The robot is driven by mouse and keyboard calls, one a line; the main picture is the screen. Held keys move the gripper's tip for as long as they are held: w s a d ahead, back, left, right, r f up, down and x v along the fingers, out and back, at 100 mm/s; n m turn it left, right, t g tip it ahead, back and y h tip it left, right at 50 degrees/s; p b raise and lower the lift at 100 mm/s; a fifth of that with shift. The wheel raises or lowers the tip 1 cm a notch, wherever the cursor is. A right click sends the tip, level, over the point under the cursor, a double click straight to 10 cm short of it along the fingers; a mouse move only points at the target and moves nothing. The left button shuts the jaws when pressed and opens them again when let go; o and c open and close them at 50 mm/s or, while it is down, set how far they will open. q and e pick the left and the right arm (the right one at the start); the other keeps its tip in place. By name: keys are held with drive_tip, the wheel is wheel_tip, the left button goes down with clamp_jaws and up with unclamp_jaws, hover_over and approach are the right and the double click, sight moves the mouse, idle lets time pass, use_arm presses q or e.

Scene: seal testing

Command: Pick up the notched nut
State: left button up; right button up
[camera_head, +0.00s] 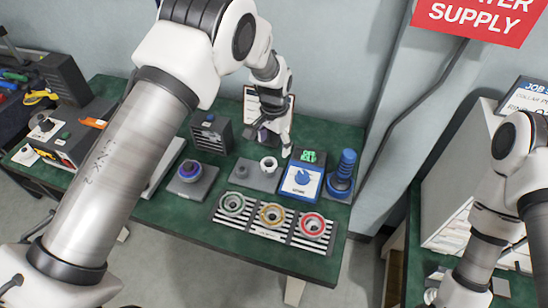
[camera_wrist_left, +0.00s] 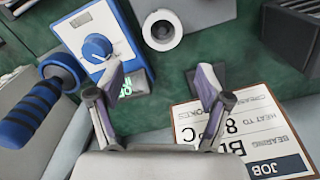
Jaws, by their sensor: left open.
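A pale ring-shaped part (camera_head: 268,164), which looks like the notched nut, sits on a flat grey block on the green bench. It also shows at the top middle of the left wrist view (camera_wrist_left: 162,29), with a dark round hole; its notches are too small to make out. My left gripper (camera_head: 274,143) is just behind it in the head view. In the left wrist view my left gripper (camera_wrist_left: 160,76) has its two fingers wide apart with only green bench between them, and the ring lies beyond the fingertips. My right arm is at the right edge; its gripper is not visible.
A blue-and-white dial box (camera_head: 301,182) and a blue ribbed cylinder (camera_head: 343,172) stand right of the ring. A striped tray (camera_head: 226,219) with three coloured rings lies in front. A job clipboard (camera_wrist_left: 240,125) is near the left gripper.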

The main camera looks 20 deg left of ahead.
sight(269, 165)
use_arm(q)
drive_tip(key=shift+s+a+f+p, duration=0.25)
drive_tip(key=shift+s+f+p, duration=0.3)
drive_tip(key=shift+f+p, duration=0.1)
drive_tip(key=shift+s+a+f+p, duration=0.25)
drive_tip(key=shift+s+f+p, duration=0.25)
drive_tip(key=shift+s+f, duration=0.1)
drive_tip(key=f, duration=0.3)
drive_tip(key=shift+w+p, duration=0.25)
drive_tip(key=shift+p, duration=0.05)
drive_tip(key=shift+w+f, duration=0.2)
drive_tip(key=shift+f, duration=0.2)
drive_tip(key=shift+s+r, duration=0.15)
drive_tip(key=shift+s, duration=0.05)
drive_tip(key=c, duration=1.3)
use_arm(e)
drive_tip(key=r, duration=0.1)
drive_tip(key=s+r, duration=0.1)
drive_tip(key=r, duration=0.1)
drive_tip(key=shift+r, duration=0.25)
